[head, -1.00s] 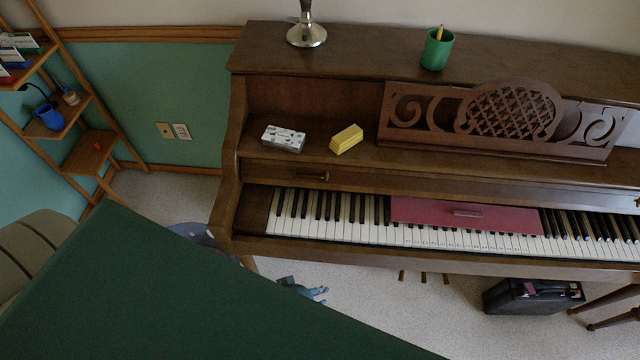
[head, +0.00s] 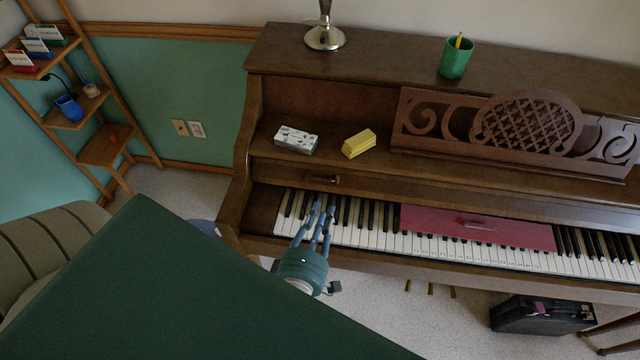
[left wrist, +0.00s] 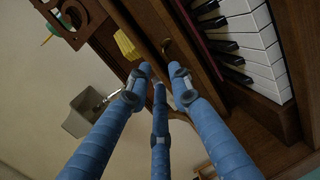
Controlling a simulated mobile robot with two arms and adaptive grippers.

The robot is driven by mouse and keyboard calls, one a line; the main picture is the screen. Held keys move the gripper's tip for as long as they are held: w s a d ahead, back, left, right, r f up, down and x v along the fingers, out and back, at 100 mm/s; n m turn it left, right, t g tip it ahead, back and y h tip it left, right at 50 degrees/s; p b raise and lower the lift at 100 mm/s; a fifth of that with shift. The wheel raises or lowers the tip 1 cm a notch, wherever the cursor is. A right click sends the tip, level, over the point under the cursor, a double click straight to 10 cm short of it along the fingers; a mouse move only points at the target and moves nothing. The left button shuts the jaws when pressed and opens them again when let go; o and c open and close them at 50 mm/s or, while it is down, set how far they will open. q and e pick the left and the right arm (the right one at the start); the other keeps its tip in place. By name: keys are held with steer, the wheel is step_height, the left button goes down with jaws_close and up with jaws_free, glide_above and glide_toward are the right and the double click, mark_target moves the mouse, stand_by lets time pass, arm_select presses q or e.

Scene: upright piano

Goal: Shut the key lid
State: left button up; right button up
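The piano's key lid (head: 400,197) is a brown wooden panel with a small handle (head: 322,179), above the keys (head: 375,240). The handle also shows in the left wrist view (left wrist: 167,46). My left gripper (head: 319,212) has three blue fingers reaching over the left part of the keyboard, in front of and below the handle. In the left wrist view the fingers (left wrist: 159,78) are spread with nothing held between them. I cannot tell whether they touch the keys. My right gripper is not in view.
A flat red piece with a handle (head: 478,227) lies over the middle keys. A patterned box (head: 296,140) and a yellow block (head: 358,143) sit on the shelf above. A green cup (head: 455,59) stands on top. A dark green surface (head: 170,290) fills the front left.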

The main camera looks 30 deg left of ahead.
mark_target(321, 179)
arm_select(q)
steer(key=shift+n+y, duration=0.9)
steer(key=x, duration=0.3)
steer(key=a+p+x, duration=0.1)
steer(key=x, duration=0.2)
steer(key=a+x, duration=0.1)
steer(key=x, duration=0.2)
steer(key=shift+s+a+f+p, duration=0.15)
steer(key=shift+s+f+p, duration=0.05)
steer(key=shift+f+p, duration=0.1)
steer(key=shift+w+a+f, duration=0.1)
steer(key=shift+w+a, duration=0.1)
steer(key=shift+w, duration=0.3)
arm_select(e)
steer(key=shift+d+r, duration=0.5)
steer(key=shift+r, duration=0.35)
arm_select(q)
jaws_close()
